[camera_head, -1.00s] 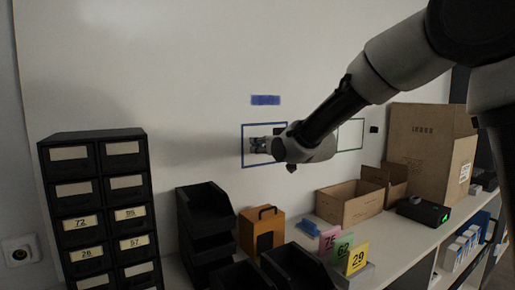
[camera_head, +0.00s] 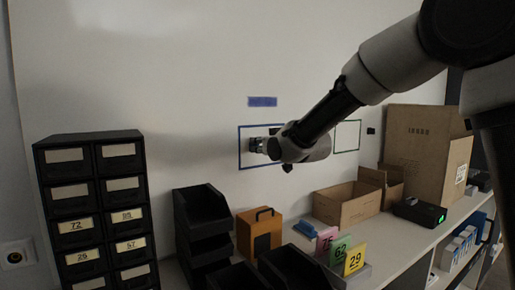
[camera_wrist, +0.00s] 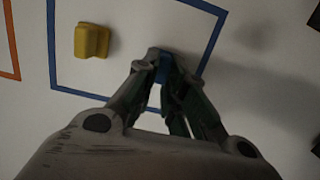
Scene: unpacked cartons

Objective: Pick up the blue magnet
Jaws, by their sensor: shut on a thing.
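The blue magnet (camera_wrist: 163,72) shows in the wrist view between my fingertips, against the white wall board and inside a blue drawn frame (camera_wrist: 127,106). My gripper (camera_wrist: 163,68) is shut on it; the fingers hide part of it. In the head view my gripper (camera_head: 256,145) is at the board inside the same blue frame (camera_head: 239,150), under a blue label strip (camera_head: 262,101). I cannot tell whether the magnet still touches the board.
A yellow magnet (camera_wrist: 91,41) sits left of my fingers inside the frame. Below are black bins (camera_head: 202,212), an orange box (camera_head: 260,235), numbered cards (camera_head: 341,250) and an open carton (camera_head: 346,204). A black drawer cabinet (camera_head: 95,210) stands left.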

